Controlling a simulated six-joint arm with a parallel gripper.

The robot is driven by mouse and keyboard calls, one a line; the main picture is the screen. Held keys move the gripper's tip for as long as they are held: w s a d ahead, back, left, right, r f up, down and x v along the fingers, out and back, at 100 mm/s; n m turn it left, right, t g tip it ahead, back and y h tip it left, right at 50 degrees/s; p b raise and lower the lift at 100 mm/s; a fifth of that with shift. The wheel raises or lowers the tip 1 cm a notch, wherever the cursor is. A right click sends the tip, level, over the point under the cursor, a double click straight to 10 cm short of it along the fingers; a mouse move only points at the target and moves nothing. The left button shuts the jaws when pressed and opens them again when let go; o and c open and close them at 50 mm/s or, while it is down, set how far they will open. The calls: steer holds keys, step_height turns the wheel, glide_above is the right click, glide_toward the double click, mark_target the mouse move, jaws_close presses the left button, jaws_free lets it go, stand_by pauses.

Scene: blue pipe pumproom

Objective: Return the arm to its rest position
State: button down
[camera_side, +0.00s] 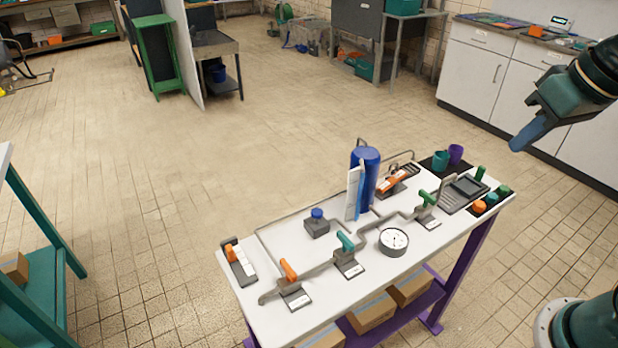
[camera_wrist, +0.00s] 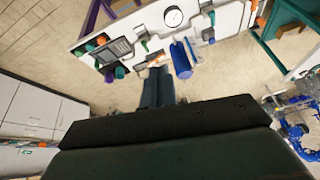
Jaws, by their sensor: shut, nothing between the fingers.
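My gripper (camera_side: 527,136) is at the upper right of the side view, raised in the air to the right of the white-topped bench (camera_side: 330,300). Its blue fingers are together with nothing between them. In the wrist view the fingers (camera_wrist: 158,85) reach up from the dark gripper body toward the bench. My gripper is apart from everything on the bench. Part of my arm is cut off by the right edge of the side view.
The bench holds a blue cylinder (camera_side: 371,172), a round gauge (camera_side: 394,241), grey piping with orange, teal and green valve handles, and teal (camera_side: 440,161) and purple (camera_side: 455,155) cups. White cabinets (camera_side: 475,75) stand behind my gripper. The tiled floor left of the bench is clear.

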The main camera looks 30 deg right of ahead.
steer(key=s+f+n, duration=0.1)
steer(key=s+n, duration=0.1)
steer(key=s, duration=0.4)
steer(key=shift+a+f+t, duration=0.2)
steer(key=shift+f+t, duration=0.1)
steer(key=shift+t, duration=0.1)
